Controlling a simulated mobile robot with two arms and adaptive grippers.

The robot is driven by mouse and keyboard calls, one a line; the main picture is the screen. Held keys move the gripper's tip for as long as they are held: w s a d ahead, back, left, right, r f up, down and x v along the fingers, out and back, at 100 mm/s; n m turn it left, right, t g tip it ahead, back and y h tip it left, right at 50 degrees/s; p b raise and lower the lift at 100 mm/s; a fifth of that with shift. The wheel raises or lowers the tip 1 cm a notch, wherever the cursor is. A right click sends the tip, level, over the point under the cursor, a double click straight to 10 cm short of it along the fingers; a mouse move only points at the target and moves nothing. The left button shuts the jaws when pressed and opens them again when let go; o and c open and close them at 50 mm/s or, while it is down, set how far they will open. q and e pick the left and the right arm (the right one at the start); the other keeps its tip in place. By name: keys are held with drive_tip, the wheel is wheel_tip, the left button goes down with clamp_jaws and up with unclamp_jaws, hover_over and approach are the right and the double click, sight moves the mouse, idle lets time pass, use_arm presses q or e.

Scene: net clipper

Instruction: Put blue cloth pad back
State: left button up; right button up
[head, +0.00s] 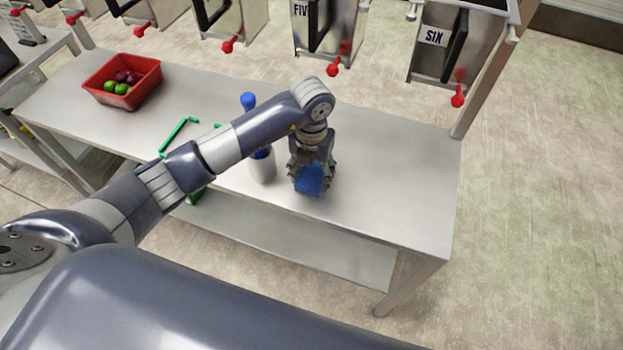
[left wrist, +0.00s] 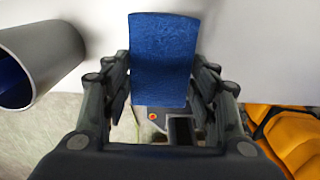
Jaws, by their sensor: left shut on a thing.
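The blue cloth pad (head: 311,180) is in my left gripper (head: 312,172), near the front edge of the steel table. In the left wrist view the pad (left wrist: 164,55) stands between the two fingers of the left gripper (left wrist: 163,100), which is shut on it. The pad's far end is over the pale table top; I cannot tell whether it touches the surface. My right gripper is not in view.
A red bin (head: 122,82) with fruit is at the table's left. A green frame (head: 178,134) is partly hidden. The table's right part (head: 400,170) is clear. Dispensers (head: 455,45) line the back.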

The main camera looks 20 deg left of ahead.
sight(311, 178)
use_arm(q)
wheel_tip(311, 178, down, 3)
drive_tip(key=shift+r+p, duration=0.2)
drive_tip(key=shift+p, duration=0.3)
drive_tip(key=shift+f, duration=0.35)
drive_tip(key=shift+f, duration=0.1)
drive_tip(key=shift+f, duration=0.1)
drive_tip(key=o, duration=1)
drive_tip(key=shift+c, duration=0.2)
